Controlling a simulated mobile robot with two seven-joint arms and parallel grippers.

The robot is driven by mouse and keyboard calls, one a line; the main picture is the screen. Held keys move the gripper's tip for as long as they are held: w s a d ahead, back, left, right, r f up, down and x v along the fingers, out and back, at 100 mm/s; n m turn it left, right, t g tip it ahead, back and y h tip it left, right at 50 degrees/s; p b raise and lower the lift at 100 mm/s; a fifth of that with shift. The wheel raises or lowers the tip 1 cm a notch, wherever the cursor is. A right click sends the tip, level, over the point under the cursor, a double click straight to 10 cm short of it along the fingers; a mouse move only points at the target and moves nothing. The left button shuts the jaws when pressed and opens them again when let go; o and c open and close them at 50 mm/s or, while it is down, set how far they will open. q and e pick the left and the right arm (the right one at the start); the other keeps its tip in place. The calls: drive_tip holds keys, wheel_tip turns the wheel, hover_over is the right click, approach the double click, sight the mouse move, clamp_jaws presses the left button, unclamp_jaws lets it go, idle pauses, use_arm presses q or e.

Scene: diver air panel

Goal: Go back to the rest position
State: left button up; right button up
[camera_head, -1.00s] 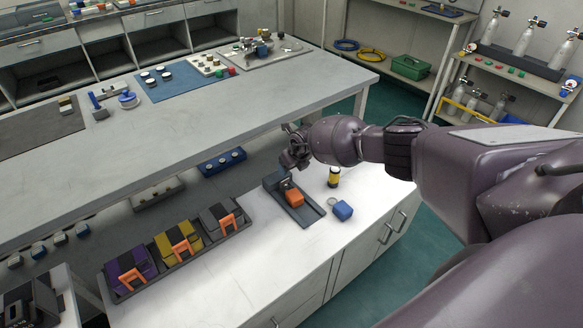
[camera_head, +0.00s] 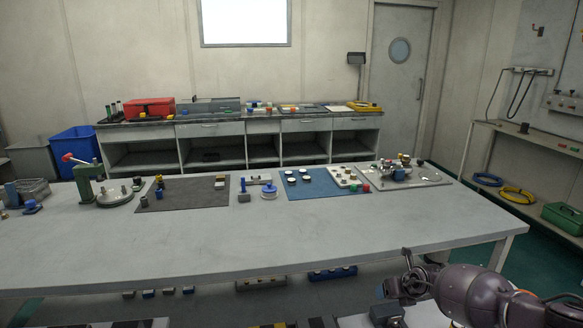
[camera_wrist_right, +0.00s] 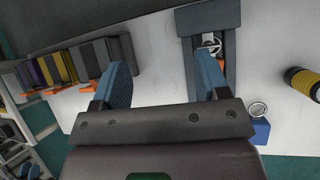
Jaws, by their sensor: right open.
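My right gripper (camera_head: 398,286) shows at the lower right of the head view, at the end of my purple-grey right arm. In the right wrist view its two blue-padded fingers stand wide apart with nothing between them (camera_wrist_right: 163,75); the white counter (camera_wrist_right: 160,55) lies beyond. The gripper is above this counter, clear of the things on it. My left gripper is not in the head view.
A dark tray (camera_wrist_right: 209,22) with a metal ring part lies past the right finger. A yellow-black cylinder (camera_wrist_right: 303,82) and a blue tag with ring (camera_wrist_right: 260,128) are at right, several pouches (camera_wrist_right: 75,65) at left. The long grey table (camera_head: 230,235) spans the head view.

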drive_tip(key=w+a+r+m+t+y, duration=0.2)
drive_tip(key=a+r+y, duration=0.3)
drive_tip(key=a, duration=0.5)
drive_tip(key=s+a+r+m+t+y, duration=0.1)
drive_tip(key=s+a+r+m+t, duration=0.25)
drive_tip(key=a+m, duration=0.25)
drive_tip(key=s+a+r+m+t, duration=0.2)
drive_tip(key=s+a+r+m, duration=0.15)
drive_tip(key=a+m, duration=0.25)
drive_tip(key=s+d+f+m+g+h, duration=0.1)
drive_tip(key=s+d+f+m+h, duration=0.2)
drive_tip(key=s, duration=0.9)
drive_tip(key=s+d+f+m+h, duration=0.3)
drive_tip(key=s+d+f+m, duration=0.4)
drive_tip(key=s+m, duration=0.4)
drive_tip(key=s+d+f+m+g+h, duration=0.1)
drive_tip(key=s+d+f+m+h, duration=0.2)
drive_tip(key=s, duration=1.2)
drive_tip(key=d+f+m, duration=0.2)
drive_tip(key=d+m, duration=0.2)
drive_tip(key=shift+f+m+g, duration=0.25)
drive_tip(key=shift+m+g, duration=0.05)
drive_tip(key=shift+g, duration=0.05)
drive_tip(key=shift+d, duration=0.1)
